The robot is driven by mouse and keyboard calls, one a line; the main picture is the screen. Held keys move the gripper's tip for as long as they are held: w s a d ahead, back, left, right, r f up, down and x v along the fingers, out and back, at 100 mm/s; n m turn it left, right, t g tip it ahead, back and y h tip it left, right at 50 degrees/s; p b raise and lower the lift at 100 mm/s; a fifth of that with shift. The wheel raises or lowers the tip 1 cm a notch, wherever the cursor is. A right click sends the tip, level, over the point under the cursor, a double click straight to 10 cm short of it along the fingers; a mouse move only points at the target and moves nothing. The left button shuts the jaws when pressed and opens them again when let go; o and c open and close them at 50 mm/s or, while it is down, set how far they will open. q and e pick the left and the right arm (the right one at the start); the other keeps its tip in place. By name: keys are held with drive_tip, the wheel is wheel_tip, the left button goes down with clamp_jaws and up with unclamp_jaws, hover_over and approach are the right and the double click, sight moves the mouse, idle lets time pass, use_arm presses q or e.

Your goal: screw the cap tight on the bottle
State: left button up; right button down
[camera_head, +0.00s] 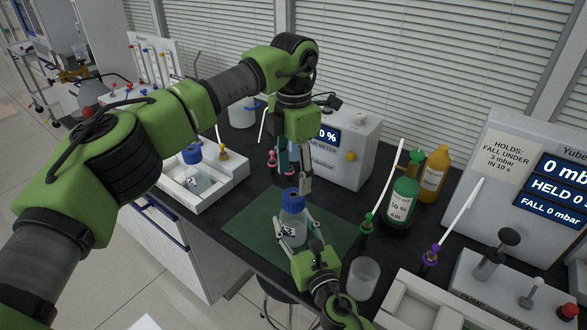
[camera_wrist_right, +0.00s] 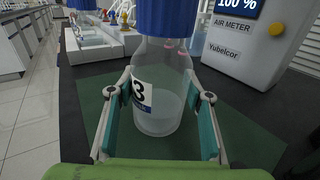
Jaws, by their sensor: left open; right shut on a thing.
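A clear bottle (camera_head: 291,231) with a black-on-white "3" label stands upright on the green mat (camera_head: 246,232). Its blue cap (camera_head: 292,200) sits on the neck; how tight it is cannot be told. The right wrist view shows the bottle (camera_wrist_right: 160,105) close up, with a little pale liquid, and the cap (camera_wrist_right: 166,16) cut off by the top edge. My right gripper (camera_head: 296,229) is shut on the bottle body, low, with one finger on each side. My left gripper (camera_head: 294,180) points down just above and behind the cap, open and empty.
The air meter (camera_head: 350,150) stands behind the mat. A green bottle (camera_head: 401,203), a yellow bottle (camera_head: 433,172) and a clear beaker (camera_head: 363,278) are to the right, near the pump unit (camera_head: 490,285).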

sight(293, 196)
use_arm(q)
drive_tip(key=n, duration=0.6)
drive_tip(key=shift+r, duration=0.2)
drive_tip(key=n, duration=0.7)
drive_tip(key=shift+r, duration=0.25)
drive_tip(key=shift+f, duration=0.15)
drive_tip(key=shift+f, duration=3.9)
